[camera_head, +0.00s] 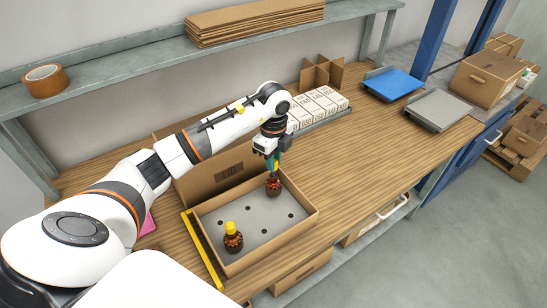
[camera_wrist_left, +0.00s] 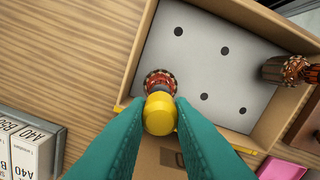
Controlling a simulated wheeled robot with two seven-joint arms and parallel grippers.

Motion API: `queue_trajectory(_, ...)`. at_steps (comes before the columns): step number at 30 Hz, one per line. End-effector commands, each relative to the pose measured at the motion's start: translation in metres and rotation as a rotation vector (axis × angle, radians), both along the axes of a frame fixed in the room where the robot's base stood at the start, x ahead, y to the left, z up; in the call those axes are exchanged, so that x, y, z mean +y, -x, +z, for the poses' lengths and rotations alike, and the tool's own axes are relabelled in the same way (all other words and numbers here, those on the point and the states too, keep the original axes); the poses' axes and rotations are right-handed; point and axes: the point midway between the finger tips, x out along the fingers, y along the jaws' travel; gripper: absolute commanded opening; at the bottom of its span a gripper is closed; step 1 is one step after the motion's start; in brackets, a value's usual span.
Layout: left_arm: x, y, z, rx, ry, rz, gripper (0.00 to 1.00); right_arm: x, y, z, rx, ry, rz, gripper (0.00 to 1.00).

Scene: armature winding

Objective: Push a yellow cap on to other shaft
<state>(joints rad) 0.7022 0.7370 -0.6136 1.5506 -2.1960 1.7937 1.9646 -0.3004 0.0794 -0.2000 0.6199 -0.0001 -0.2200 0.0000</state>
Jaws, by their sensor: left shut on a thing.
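My left gripper (camera_head: 272,162) points down over the far end of an open cardboard box (camera_head: 296,231). In the left wrist view its teal fingers (camera_wrist_left: 162,125) are shut on a yellow cap (camera_wrist_left: 159,114). The cap is in line with the copper-wound armature (camera_wrist_left: 160,83) below it, which also shows in the head view (camera_head: 273,186), upright in the box. I cannot tell how far the cap is on its shaft. A second armature (camera_head: 233,243) stands in the near left corner with a yellow cap (camera_head: 230,227) on top. My right gripper is out of view.
The box holds a grey insert (camera_head: 255,218) with several dark holes. A yellow strip (camera_head: 203,250) runs along its left side. White cartons (camera_head: 318,107) stand behind; blue (camera_head: 393,82) and grey (camera_head: 441,108) trays are farther right. The table right of the box is clear.

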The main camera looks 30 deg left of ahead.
Motion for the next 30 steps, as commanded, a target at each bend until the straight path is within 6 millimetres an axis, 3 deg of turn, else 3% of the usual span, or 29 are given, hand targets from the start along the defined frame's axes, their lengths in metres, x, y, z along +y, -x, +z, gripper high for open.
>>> queue_trajectory(30,0.000,0.000,-0.027,0.000,0.000,-0.001,0.00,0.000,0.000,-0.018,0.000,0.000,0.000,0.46)
